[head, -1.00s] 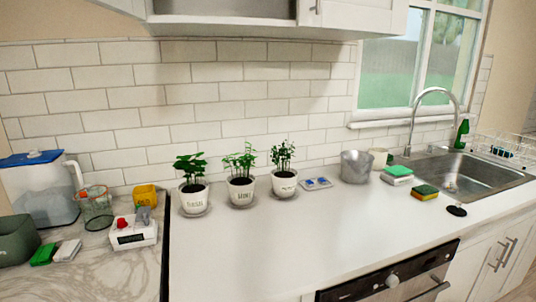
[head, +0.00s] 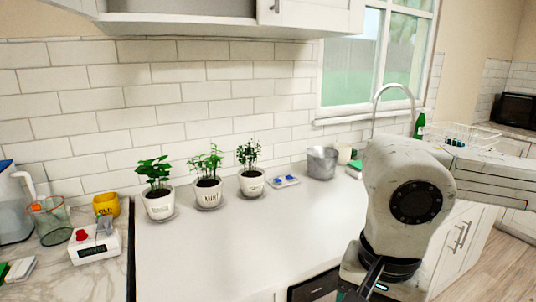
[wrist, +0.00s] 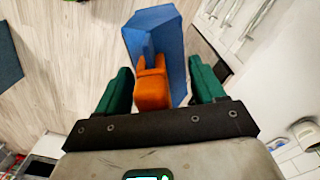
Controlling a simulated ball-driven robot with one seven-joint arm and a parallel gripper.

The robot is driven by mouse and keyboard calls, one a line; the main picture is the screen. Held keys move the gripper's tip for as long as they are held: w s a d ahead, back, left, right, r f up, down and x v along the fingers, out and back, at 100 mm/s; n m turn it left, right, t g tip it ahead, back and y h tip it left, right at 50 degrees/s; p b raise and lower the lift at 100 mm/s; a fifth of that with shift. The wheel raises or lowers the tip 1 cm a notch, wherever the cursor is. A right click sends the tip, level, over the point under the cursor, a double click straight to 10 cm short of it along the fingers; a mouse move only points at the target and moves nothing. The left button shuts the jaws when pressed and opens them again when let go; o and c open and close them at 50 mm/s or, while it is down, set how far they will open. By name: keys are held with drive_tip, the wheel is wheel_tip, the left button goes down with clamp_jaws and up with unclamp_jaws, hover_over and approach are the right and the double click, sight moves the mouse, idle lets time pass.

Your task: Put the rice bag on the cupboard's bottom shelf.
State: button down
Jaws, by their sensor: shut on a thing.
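The thing extends away from the palm, with wooden floor beyond. In the head view my arm fills the right side, and the fingers and bag are not clearly seen. A white wall cupboard (head: 310,17) is cut off by the top edge; only its lower part shows.
The white counter (head: 230,245) holds three potted plants (head: 208,192), a small tray (head: 285,181) and a metal pot (head: 321,163) along the wall. The middle counter is clear.

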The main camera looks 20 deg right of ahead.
drive_tip(key=w+a+f+n, duration=0.2)
drive_tip(key=w+f+n, duration=0.2)
drive_tip(key=f, duration=0.5)
drive_tip(key=w+a+f+n, duration=0.2)
drive_tip(key=w+f+n, duration=0.1)
drive_tip(key=f, duration=0.5)
drive_tip(key=w+a+f+n, duration=0.2)
drive_tip(key=w+f+n, duration=0.2)
drive_tip(key=f, duration=0.5)
wheel_tip(320, 180, down, 10)
drive_tip(key=s, duration=0.2)
drive_tip(key=shift+s+r, duration=0.2)
drive_tip(key=shift+s, duration=0.05)
